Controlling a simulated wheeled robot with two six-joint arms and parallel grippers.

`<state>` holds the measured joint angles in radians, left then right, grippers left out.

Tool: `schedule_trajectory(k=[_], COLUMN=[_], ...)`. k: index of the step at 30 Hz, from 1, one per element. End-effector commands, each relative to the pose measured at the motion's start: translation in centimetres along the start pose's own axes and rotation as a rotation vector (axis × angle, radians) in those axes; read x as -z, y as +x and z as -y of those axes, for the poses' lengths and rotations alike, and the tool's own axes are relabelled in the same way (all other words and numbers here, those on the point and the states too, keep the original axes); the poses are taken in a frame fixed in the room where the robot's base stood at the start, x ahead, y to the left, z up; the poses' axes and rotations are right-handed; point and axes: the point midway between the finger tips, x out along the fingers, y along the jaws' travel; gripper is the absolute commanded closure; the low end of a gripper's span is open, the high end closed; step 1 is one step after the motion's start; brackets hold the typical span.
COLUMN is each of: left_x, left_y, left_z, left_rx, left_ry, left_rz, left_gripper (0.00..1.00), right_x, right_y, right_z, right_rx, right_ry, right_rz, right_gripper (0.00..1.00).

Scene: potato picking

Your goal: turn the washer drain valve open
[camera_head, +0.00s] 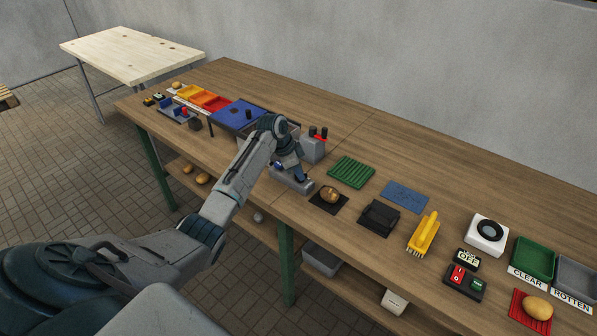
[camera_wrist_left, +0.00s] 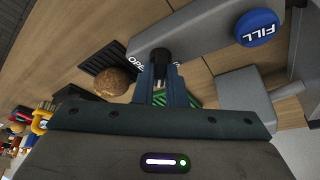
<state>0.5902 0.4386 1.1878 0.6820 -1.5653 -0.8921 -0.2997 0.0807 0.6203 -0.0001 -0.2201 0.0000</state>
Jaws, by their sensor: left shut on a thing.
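My left gripper (camera_head: 284,172) reaches over the bench to a light grey washer panel (camera_head: 306,187). In the left wrist view its fingertips (camera_wrist_left: 160,72) are shut on a black valve knob (camera_wrist_left: 160,54). The fingers cover part of the white "OPEN" lettering (camera_wrist_left: 138,66) beside the knob. A round blue "FILL" button (camera_wrist_left: 257,27) sits on the same grey housing. How far the valve is turned cannot be told. My right gripper is not in view.
A potato (camera_head: 330,194) on a black mat and a green ribbed tray (camera_head: 351,172) are right of the gripper. A grey block (camera_head: 314,149) with black and red parts stands close behind it. A yellow brush (camera_head: 424,234) lies farther right. The bench's back strip is clear.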

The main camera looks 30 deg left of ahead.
Motion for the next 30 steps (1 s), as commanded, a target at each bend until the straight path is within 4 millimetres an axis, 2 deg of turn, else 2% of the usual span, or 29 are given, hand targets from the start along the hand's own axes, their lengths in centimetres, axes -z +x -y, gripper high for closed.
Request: schedule_trajectory(k=[8, 30], left_x=[0.0, 0.3], left_y=[0.1, 0.2], left_z=[0.2, 0.5], left_rx=[-0.058, -0.292], left_ry=[0.136, 0.706], left_rz=[-0.001, -0.004], left_gripper=[1.00, 1.00], right_x=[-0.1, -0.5], right_y=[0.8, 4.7], right_z=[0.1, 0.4], right_rx=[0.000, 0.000], right_ry=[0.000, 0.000], right_rz=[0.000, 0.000], right_gripper=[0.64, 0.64])
